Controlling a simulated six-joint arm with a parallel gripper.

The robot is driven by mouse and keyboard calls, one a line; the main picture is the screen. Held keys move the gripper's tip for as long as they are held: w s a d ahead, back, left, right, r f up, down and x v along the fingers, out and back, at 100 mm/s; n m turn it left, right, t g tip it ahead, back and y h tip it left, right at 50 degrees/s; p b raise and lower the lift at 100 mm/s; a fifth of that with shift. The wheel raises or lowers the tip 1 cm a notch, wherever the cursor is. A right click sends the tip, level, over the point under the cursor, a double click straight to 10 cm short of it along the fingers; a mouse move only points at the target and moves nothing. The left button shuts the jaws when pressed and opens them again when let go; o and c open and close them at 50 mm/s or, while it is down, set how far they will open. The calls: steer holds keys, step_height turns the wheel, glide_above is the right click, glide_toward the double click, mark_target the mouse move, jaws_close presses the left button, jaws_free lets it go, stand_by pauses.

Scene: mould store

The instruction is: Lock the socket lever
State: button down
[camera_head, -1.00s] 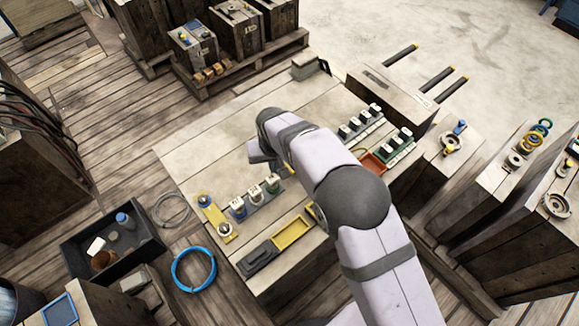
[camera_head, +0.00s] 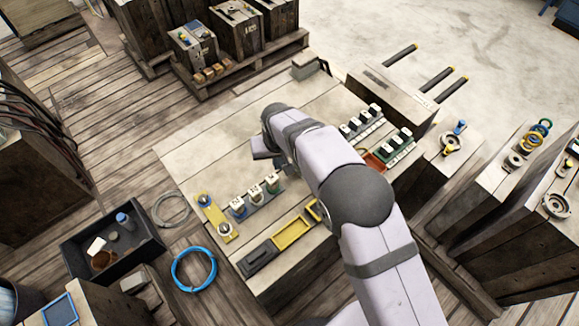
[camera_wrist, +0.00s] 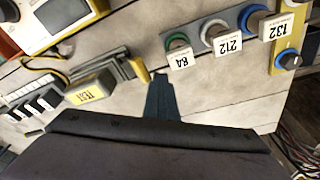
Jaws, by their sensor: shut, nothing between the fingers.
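My gripper (camera_head: 279,164) is low over the middle of the bench in the head view, partly hidden by my arm. In the wrist view its dark blue fingers (camera_wrist: 160,82) are together and empty. Just left of the fingertips is a yellow-ended piece (camera_wrist: 139,68) by a dark bar (camera_wrist: 105,66). A yellow block labelled TEST (camera_wrist: 91,86) lies beside it. These look like the socket and its lever, but which part is the lever and how it is set I cannot tell. My arm hides this spot in the head view.
A rack of white-labelled plugs, including one marked 84 (camera_wrist: 180,58), stands right of my fingers in the wrist view. A yellow strip with knobs (camera_head: 214,218) stands beyond it. A yellow tray (camera_head: 293,232) is near the bench's front edge. The bench's back-left is clear.

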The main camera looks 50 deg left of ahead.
steer(key=shift+w+d+f, duration=0.1)
steer(key=shift+w+d, duration=0.1)
steer(key=shift+w, duration=0.4)
stand_by(0.3)
steer(key=shift+w, duration=0.1)
steer(key=shift+w+r, duration=0.25)
steer(key=shift+w, duration=0.1)
steer(key=shift+w+a+r, duration=0.1)
steer(key=shift+w, duration=0.05)
steer(key=shift+w+r, duration=0.1)
steer(key=shift+w, duration=0.2)
steer(key=shift+s+r, duration=0.1)
steer(key=shift+s, duration=0.05)
steer(key=shift+s+r, duration=0.15)
steer(key=shift+s, duration=0.3)
steer(key=shift+r+p, duration=0.1)
steer(key=shift+p, duration=0.2)
